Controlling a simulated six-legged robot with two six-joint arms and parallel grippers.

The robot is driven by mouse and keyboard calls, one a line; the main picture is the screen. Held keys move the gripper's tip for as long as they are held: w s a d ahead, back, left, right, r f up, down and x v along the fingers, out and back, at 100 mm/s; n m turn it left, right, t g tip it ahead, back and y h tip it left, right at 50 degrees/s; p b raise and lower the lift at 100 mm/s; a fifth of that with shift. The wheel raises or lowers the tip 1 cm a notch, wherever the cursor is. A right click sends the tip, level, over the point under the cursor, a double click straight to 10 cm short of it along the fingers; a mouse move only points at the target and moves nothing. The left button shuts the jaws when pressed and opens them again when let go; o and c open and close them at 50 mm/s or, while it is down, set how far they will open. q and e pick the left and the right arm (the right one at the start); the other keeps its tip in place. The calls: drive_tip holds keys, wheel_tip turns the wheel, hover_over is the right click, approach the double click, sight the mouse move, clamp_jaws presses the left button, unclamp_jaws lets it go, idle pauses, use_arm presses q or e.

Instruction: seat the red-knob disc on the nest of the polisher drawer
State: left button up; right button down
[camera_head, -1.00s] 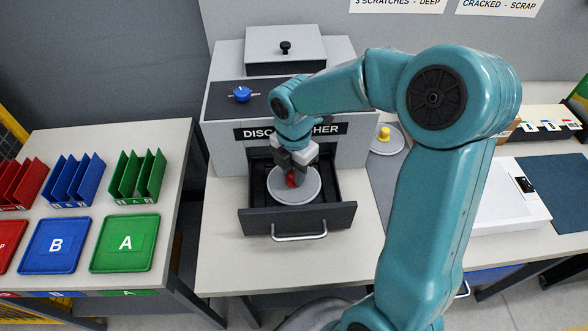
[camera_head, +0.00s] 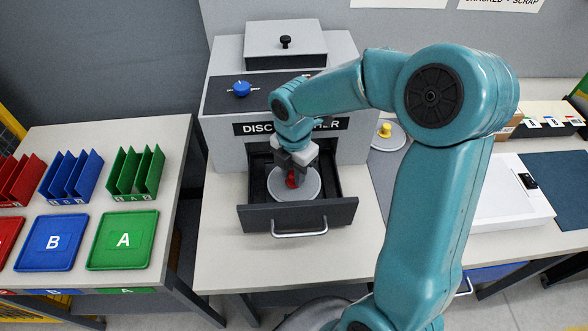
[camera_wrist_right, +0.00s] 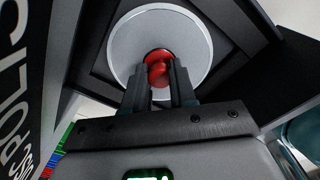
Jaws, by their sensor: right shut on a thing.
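The grey disc with the red knob (camera_head: 292,181) is in the open drawer (camera_head: 297,216) of the disc polisher (camera_head: 225,140). The disc's plate (camera_wrist_right: 200,35) looks flat inside the drawer walls in the right wrist view. My right gripper (camera_head: 293,172) is above it, shut on the red knob (camera_wrist_right: 158,68). The nest is hidden under the disc, so I cannot tell whether the plate rests on it. My left gripper is not in view.
A disc with a yellow knob (camera_head: 386,130) lies right of the polisher. A blue dial (camera_head: 241,89) is on the polisher top. Green (camera_head: 122,241) and blue (camera_head: 52,243) trays and coloured racks stand on the left table. The bench in front of the drawer is clear.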

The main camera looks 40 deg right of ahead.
drive_tip(key=shift+f, duration=0.2)
drive_tip(key=shift+c, duration=2.2)
unclamp_jaws()
wheel_tip(320, 180, up, 8)
drive_tip(key=p, duration=0.7)
drive_tip(key=shift+r, duration=0.1)
drive_tip(key=shift+s, duration=0.15)
